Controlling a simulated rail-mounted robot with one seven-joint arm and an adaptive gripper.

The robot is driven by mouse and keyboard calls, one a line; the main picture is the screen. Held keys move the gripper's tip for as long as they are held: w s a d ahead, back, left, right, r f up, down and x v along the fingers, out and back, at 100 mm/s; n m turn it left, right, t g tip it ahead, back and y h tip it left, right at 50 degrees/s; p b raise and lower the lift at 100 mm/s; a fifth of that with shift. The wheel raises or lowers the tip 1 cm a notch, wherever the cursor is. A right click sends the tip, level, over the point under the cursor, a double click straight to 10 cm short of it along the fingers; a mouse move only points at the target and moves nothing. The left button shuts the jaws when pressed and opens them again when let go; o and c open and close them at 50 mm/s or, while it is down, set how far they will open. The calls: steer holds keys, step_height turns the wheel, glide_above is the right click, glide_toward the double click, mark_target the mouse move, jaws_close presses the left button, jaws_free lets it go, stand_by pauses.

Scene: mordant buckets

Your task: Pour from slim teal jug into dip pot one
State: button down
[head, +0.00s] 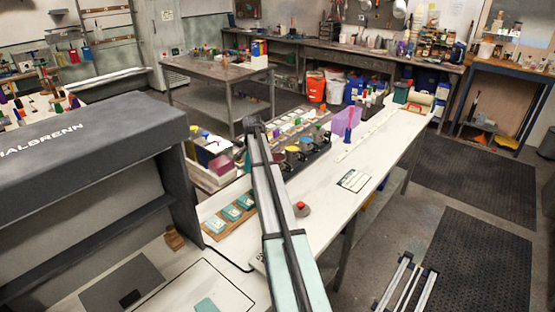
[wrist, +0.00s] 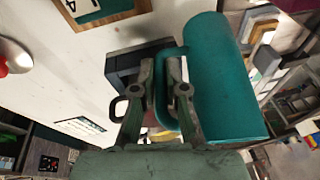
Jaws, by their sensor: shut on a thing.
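The slim teal jug (wrist: 225,80) fills the right of the wrist view, its long body tilted in the picture. My gripper (wrist: 160,85) is shut on its teal handle, with the body just right of the fingers. Whether anything is in the jug is hidden. In the head view my arm stands in front of the work area, and a bit of teal, seemingly the jug (head: 248,161), shows beside it. A row of small dark pots (head: 292,154) with yellow and blue tones stands just right of the arm. I cannot tell which is dip pot one. A dark loop handle (wrist: 120,108) shows behind my fingers.
Teal cards (head: 230,212) lie on a wooden board left of the arm. A red button (head: 302,208) and a printed card (head: 353,180) lie on the white table (head: 330,205). The table's right part is mostly clear.

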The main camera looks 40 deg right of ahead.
steer(key=shift+s+d+f+m+t+y+b, duration=0.1)
steer(key=shift+s+d+f+t+y+b, duration=0.15)
steer(key=shift+t+y, duration=0.25)
steer(key=shift+s+d+f+m+t+y+b, duration=0.1)
steer(key=shift+d+t+y+b, duration=0.25)
steer(key=shift+y, duration=0.2)
steer(key=shift+s+d+f+m+t+y+b, duration=0.1)
steer(key=shift+s+d+f+t+y+b, duration=0.1)
steer(key=shift+t+y, duration=0.3)
steer(key=shift+s+d+f+y, duration=0.1)
steer(key=shift+s+d+y, duration=0.05)
steer(key=shift+y, duration=0.2)
steer(key=shift+r+t+y+b, duration=0.35)
steer(key=shift+t+y+b, duration=0.4)
steer(key=shift+y+b, duration=0.05)
stand_by(0.4)
steer(key=shift+w+a+r+t+y+b, duration=0.2)
steer(key=shift+r+t+y+b, duration=0.1)
steer(key=shift+t+y+b, duration=0.25)
steer(key=shift+w+a+r+t+y+b, duration=0.2)
steer(key=shift+r+t+y+b, duration=0.1)
steer(key=shift+t+y+b, duration=0.25)
stand_by(1.8)
steer(key=shift+a+f+t+y+b, duration=0.1)
steer(key=shift+f+t+y+b, duration=0.3)
steer(key=shift+b, duration=0.6)
stand_by(1.0)
